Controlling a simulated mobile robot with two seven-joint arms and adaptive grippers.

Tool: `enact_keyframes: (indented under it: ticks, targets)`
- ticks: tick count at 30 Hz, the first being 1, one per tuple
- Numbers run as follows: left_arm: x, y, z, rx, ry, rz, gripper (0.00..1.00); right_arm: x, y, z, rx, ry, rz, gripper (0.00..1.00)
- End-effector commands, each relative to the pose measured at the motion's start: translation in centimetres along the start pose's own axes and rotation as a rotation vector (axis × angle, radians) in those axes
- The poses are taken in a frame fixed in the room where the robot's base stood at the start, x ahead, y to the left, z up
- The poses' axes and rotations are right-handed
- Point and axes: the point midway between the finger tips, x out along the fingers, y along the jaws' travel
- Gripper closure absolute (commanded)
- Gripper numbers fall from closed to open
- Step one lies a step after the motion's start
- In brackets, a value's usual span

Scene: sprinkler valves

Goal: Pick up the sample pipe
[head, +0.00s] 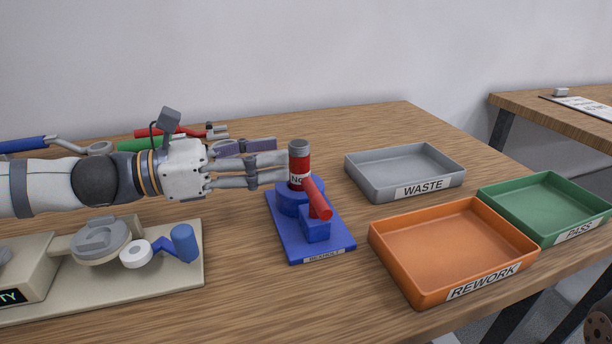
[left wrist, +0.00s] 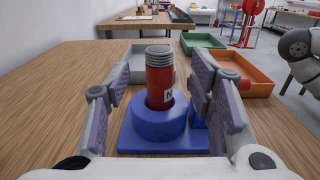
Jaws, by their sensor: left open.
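The sample pipe (head: 299,165) is a short red upright cylinder with a grey threaded top and a white label, partly readable. It stands in the round socket of a blue stand (head: 283,235). It also shows in the left wrist view (left wrist: 160,80), rising from the blue socket. My left gripper (head: 283,169) comes in level from the left and is open. In the left wrist view its fingers (left wrist: 160,92) stand either side of the pipe, with gaps visible. Whether the pipe is fully between the fingertips is hard to tell. My right gripper is not in view.
A red lever (head: 317,199) sits on the stand, close right of the pipe. Grey WASTE (head: 372,187), orange REWORK (head: 392,264) and green PASS (head: 545,182) trays lie to the right. A beige fixture (head: 170,280) is front left. Coloured-handled tools lie behind my left arm.

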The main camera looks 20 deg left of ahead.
Motion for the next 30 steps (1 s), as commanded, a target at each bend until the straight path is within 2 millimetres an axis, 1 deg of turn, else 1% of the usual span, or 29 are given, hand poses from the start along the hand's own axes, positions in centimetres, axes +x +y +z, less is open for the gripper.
enact_keyframes:
  ticks: [3,7,10,15,16,17,18,20,21,22,23,30]
  targets:
    - [2.2,-0.1,-0.3,-0.002,0.004,-0.005,0.51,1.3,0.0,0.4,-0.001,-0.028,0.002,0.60]
    - [4.5,-0.1,-0.1,0.000,0.003,-0.003,0.51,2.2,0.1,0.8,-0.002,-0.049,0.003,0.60]
    - [5.3,-0.1,0.2,0.002,0.000,-0.002,0.51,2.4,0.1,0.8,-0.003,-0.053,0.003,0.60]
    - [5.3,-0.1,0.6,0.006,-0.002,-0.001,0.51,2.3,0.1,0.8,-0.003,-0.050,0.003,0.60]
    - [5.3,-0.1,0.6,0.006,-0.002,-0.001,0.53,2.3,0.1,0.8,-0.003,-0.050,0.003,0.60]
    - [5.3,-0.1,0.6,0.006,-0.002,-0.001,0.60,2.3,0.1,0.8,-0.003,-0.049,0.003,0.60]
    - [5.3,-0.1,0.6,0.006,-0.002,-0.001,0.69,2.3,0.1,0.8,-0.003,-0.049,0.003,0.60]
    - [5.3,-0.1,0.6,0.007,-0.002,-0.001,0.82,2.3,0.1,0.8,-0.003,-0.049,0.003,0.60]
    - [5.3,-0.1,0.6,0.007,-0.002,-0.001,0.91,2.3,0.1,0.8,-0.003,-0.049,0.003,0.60]
    - [5.3,-0.1,0.6,0.007,-0.002,-0.001,0.98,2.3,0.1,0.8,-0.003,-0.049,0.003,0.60]
    - [5.3,-0.1,0.6,0.007,-0.002,-0.001,1.00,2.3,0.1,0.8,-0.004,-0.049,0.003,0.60]
    - [5.3,-0.1,0.8,0.008,-0.003,-0.001,1.00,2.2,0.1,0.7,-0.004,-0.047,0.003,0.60]
